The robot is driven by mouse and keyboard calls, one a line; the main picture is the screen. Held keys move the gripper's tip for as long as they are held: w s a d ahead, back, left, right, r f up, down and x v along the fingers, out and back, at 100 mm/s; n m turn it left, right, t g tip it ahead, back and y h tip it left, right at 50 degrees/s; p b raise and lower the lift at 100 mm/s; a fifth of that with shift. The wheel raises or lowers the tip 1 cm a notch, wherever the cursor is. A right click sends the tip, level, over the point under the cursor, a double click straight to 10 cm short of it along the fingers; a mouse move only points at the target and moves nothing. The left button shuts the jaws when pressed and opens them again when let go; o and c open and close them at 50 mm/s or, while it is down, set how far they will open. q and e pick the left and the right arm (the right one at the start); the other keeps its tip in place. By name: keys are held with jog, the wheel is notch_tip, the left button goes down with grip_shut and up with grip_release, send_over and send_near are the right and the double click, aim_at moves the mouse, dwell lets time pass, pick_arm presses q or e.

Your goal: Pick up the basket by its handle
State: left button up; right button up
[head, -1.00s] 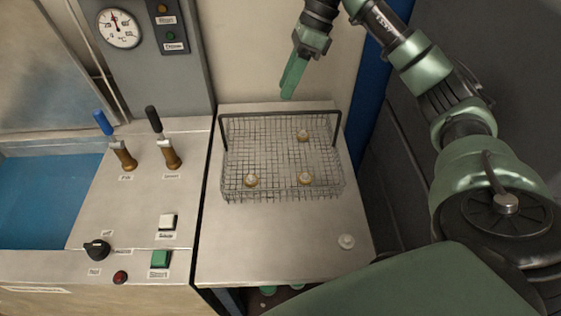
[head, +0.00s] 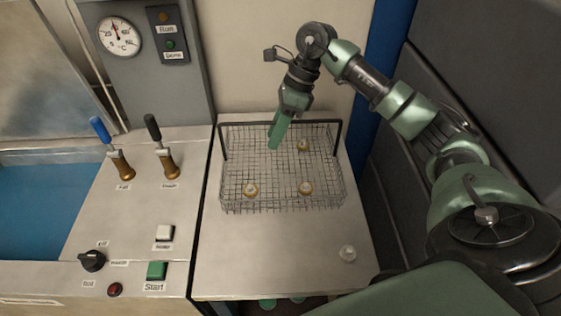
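The wire basket (head: 236,190) stands on the metal bench top, with its dark handle (head: 223,142) upright along the far side. My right gripper (head: 275,142) points down at the far side of the basket, in front of the middle of the handle bar in the picture. Its fingers overlap edge-on, so their opening does not show. I cannot tell whether it touches the handle. My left gripper is not in view.
A small white part (head: 348,253) lies on the bench top (head: 270,250) at the near right. To the left are two levers (head: 165,160), a black knob (head: 92,261), a green button (head: 156,270) and a blue bath (head: 40,215). The bench in front of the basket is clear.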

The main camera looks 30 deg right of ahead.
grip_shut()
dwell(1.4)
